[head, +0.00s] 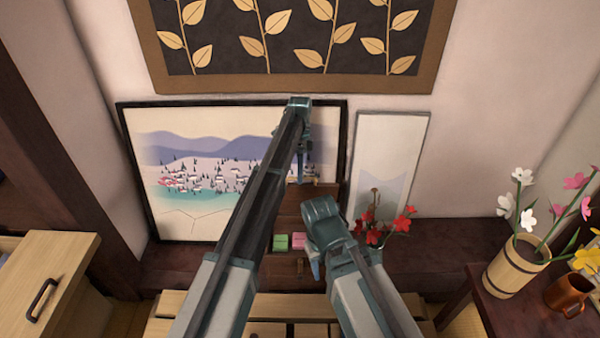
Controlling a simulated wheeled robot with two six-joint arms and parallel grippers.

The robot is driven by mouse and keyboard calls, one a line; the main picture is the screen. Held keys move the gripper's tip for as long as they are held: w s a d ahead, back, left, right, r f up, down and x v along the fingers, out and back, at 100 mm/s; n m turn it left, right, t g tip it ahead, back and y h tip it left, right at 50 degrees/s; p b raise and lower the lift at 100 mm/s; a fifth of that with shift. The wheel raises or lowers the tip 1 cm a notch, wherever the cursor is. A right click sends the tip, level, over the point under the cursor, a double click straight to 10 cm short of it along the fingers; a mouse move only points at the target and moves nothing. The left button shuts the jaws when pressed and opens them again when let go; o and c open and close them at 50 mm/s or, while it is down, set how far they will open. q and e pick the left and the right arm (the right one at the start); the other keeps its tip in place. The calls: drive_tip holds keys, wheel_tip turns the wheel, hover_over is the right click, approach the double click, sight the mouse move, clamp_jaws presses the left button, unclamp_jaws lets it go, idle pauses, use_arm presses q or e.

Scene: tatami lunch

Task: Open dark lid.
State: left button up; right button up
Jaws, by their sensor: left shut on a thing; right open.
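A dark brown box (284,268) stands on the dark ledge in the middle of the head view. Its dark lid (322,193) appears raised at the back, partly hidden by my arms. Green (281,242) and pink (298,239) blocks show at the box's opening. My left gripper (300,178) reaches down at the lid's upper edge and is shut on it; the exact contact is hard to see. My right gripper (316,268) is open and lower, in front of the box's right side, holding nothing visible.
Red flowers (375,238) stand close to the right of the box. A framed landscape picture (170,215) and a pale panel (410,140) lean against the wall behind. A flower bucket (513,272) and brown mug (567,294) stand at right. A wooden drawer (60,285) is at left.

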idle(0.6)
use_arm(q)
drive_tip(key=shift+r, duration=0.1)
drive_tip(key=p+v, duration=1.3)
drive_tip(key=shift+r, duration=0.3)
drive_tip(key=shift+s, duration=0.1)
